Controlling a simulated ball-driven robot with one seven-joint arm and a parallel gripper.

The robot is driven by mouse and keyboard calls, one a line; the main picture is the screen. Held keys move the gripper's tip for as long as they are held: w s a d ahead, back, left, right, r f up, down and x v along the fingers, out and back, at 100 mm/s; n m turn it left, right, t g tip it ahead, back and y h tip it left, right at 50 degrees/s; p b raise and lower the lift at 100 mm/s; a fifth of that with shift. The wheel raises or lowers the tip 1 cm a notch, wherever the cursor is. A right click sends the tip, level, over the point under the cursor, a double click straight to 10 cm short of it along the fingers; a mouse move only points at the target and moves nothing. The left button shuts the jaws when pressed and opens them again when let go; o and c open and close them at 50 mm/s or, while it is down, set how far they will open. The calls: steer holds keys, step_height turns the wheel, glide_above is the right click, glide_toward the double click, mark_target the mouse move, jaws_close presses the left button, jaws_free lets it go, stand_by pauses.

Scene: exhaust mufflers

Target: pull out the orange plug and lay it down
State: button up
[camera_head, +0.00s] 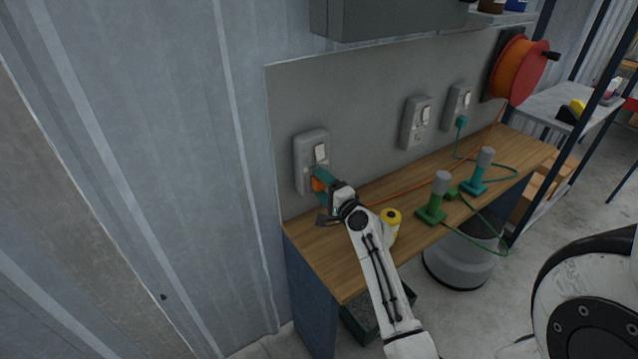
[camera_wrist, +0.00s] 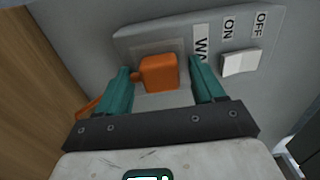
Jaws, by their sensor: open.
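The orange plug (camera_wrist: 158,73) sits in the left socket plate (camera_wrist: 150,38) on the wall panel. In the wrist view it lies between my two teal fingers, with a gap to the finger on the right; on the left its small side stub is close to the finger. My gripper (camera_wrist: 160,88) is open around it. In the head view my gripper (camera_head: 322,180) is at the left wall socket (camera_head: 311,148) and partly hides the plug (camera_head: 317,184). An orange cord (camera_head: 408,191) runs along the bench toward the reel.
The wooden bench (camera_head: 330,262) has bare room at its front left. A yellow roll (camera_head: 391,217), a green-based tool (camera_head: 437,199) and a teal-based tool (camera_head: 479,172) stand to the right. A white rocker switch (camera_wrist: 241,61) is beside the plug.

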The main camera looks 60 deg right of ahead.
stand_by(0.9)
jaws_close()
stand_by(0.5)
steer(key=shift+a, duration=0.1)
steer(key=shift+v, duration=2.95)
